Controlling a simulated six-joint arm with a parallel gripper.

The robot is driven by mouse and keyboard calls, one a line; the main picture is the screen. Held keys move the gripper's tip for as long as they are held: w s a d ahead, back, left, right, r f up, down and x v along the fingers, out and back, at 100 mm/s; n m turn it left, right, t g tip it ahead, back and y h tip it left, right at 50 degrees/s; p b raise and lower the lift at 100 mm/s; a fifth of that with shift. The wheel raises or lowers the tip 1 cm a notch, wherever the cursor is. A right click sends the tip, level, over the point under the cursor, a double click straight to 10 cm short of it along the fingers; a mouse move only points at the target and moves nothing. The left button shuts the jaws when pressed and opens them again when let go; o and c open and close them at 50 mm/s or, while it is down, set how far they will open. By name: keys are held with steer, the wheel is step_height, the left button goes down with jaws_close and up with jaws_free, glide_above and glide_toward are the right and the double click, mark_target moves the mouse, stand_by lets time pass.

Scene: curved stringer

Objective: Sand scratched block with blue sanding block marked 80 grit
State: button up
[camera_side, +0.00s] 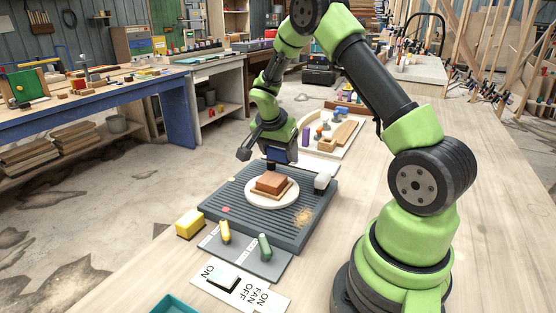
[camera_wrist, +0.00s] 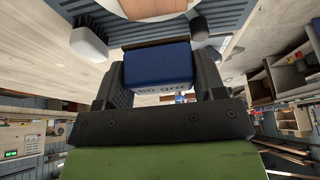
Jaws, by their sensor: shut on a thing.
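My gripper (camera_wrist: 158,76) is shut on the blue sanding block (camera_wrist: 158,62), one finger on each side of it. The wooden block lies on a tan piece on a round white disc (camera_side: 262,201). Scratches are too small to see. In the wrist view the disc and brown block (camera_wrist: 152,8) show only at the top edge.
The disc sits on a grey slatted bench (camera_side: 240,222) with tan dust (camera_side: 303,216) at its right. A white rounded object (camera_side: 322,181) stands close at right. Yellow block (camera_side: 189,224), yellow and green switches (camera_side: 265,246) and an ON/OFF panel (camera_side: 235,284) are in front.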

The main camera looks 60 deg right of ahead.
steer(key=shift+r, duration=2.35)
